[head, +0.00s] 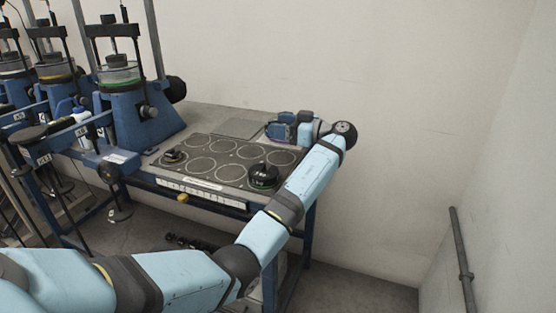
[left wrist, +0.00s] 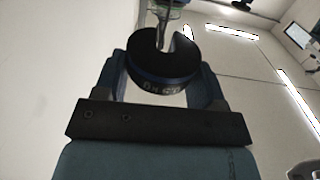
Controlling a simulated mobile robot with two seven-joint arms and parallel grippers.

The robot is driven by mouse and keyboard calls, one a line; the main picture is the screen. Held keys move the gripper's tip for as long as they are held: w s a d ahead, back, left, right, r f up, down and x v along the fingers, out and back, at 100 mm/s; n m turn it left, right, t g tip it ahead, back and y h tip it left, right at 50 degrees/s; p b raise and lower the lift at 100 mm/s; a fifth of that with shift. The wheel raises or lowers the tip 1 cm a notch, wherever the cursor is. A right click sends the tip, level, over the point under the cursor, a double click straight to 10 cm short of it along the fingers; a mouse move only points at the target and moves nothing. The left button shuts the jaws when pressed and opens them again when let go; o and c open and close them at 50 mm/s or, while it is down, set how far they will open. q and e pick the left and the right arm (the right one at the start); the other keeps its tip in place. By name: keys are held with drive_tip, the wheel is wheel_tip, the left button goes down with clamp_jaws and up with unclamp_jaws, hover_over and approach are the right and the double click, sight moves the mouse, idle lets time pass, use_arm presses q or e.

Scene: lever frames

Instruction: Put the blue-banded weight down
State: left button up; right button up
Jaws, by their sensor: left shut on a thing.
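In the left wrist view the blue-banded weight (left wrist: 163,66) is a dark slotted disc with a blue band and pale lettering on its rim. My left gripper (left wrist: 162,82) is shut on it, one finger at each side. In the head view my left gripper (head: 282,130) is at the back right of the bench, by the dark mat with pale circles (head: 227,159). The weight is hard to make out there, and I cannot tell its gap above the bench. My right gripper is in neither view.
A black weight with a green band (head: 263,177) stands at the mat's front right. A smaller dark weight (head: 174,156) is at its left end. Several circles between them are bare. A blue lever frame (head: 135,115) stands left of the mat. A wall rises behind.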

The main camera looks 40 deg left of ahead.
sight(281, 164)
use_arm(q)
wheel_tip(281, 164, down, 4)
drive_tip(key=shift+r, duration=0.15)
wheel_tip(281, 164, down, 5)
drive_tip(key=shift+b, duration=0.75)
drive_tip(key=shift+f, duration=0.25)
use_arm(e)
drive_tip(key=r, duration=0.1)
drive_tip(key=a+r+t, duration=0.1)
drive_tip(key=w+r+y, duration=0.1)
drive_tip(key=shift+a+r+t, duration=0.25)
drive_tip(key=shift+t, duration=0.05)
use_arm(q)
drive_tip(key=o, duration=0.8)
drive_tip(key=shift+f, duration=0.1)
drive_tip(key=shift+c, duration=0.2)
